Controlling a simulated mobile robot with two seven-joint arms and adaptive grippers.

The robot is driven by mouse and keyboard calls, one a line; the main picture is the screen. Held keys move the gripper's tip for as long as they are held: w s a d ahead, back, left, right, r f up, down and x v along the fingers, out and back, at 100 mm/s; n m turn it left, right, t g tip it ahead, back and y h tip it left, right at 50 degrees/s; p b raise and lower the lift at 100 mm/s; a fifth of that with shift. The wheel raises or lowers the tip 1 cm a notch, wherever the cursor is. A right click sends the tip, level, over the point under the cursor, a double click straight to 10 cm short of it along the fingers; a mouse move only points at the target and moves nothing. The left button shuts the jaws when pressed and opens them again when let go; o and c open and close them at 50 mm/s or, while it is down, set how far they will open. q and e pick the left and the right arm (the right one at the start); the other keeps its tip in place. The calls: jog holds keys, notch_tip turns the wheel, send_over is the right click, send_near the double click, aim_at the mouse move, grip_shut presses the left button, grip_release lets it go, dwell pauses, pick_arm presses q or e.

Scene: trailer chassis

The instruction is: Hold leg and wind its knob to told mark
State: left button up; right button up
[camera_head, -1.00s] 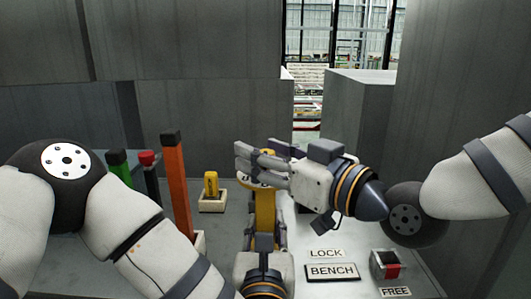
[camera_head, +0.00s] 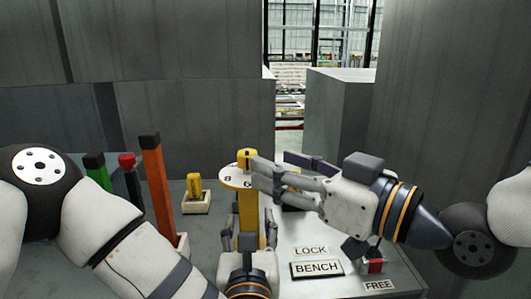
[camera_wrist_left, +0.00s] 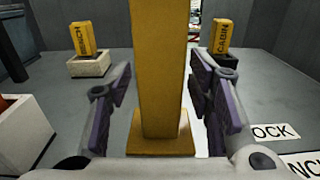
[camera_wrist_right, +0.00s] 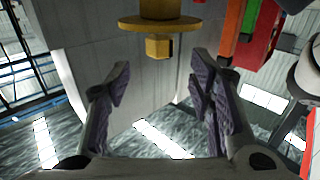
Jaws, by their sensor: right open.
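The yellow leg (camera_head: 247,207) stands upright, with a white numbered dial (camera_head: 230,180) and a yellow knob (camera_head: 245,158) on top. Digits 8 and 6 show; the rest of the dial is partly hidden by my right gripper. My left gripper (camera_head: 247,225) is open around the leg; in the left wrist view its pads flank the leg (camera_wrist_left: 163,75) with narrow gaps. My right gripper (camera_head: 268,180) is open beside the dial at its right. In the right wrist view the knob (camera_wrist_right: 158,47) and dial rim (camera_wrist_right: 175,23) show above the empty fingers, beyond their tips.
A yellow BENCH block (camera_wrist_left: 83,38) sits in a pale holder and a CABIN block (camera_wrist_left: 222,36) in a dark one. Green (camera_head: 98,170), red (camera_head: 128,165) and orange (camera_head: 160,180) posts stand left. A red-faced switch (camera_head: 374,264) is near LOCK and FREE labels.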

pick_arm(q)
jog(key=shift+o, duration=0.3)
jog(key=o, duration=0.5)
jog(key=s, duration=0.7)
jog(key=shift+d, duration=0.25)
jog(key=shift+s+a, duration=0.25)
jog(key=shift+a, duration=0.1)
jog(key=shift+s, duration=0.1)
